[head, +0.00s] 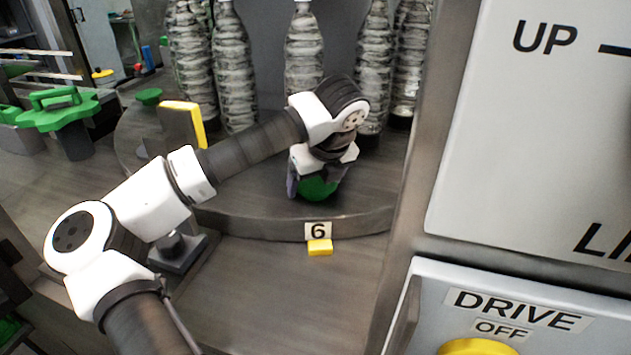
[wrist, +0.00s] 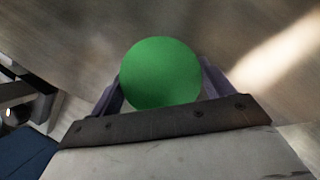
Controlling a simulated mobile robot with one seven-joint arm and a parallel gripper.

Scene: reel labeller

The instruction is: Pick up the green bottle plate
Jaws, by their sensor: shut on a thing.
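The green bottle plate (head: 318,187) is a round green disc, low on the front part of the round table, above the label 6. My gripper (head: 317,178) points down over it, and its fingers are shut on the plate from two sides. In the wrist view the plate (wrist: 161,73) shows as a full green circle between the two purple-grey fingers of my gripper (wrist: 160,88). The gripper's body hides part of the plate in the head view. I cannot tell whether the plate touches the table surface.
The round table (head: 250,205) carries several tall ribbed clear bottles (head: 303,50) behind my gripper. Another small green disc (head: 149,96) and a yellow-edged block (head: 184,122) are at its left. A green star wheel (head: 60,108) stands far left. A control panel (head: 540,130) bounds the right.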

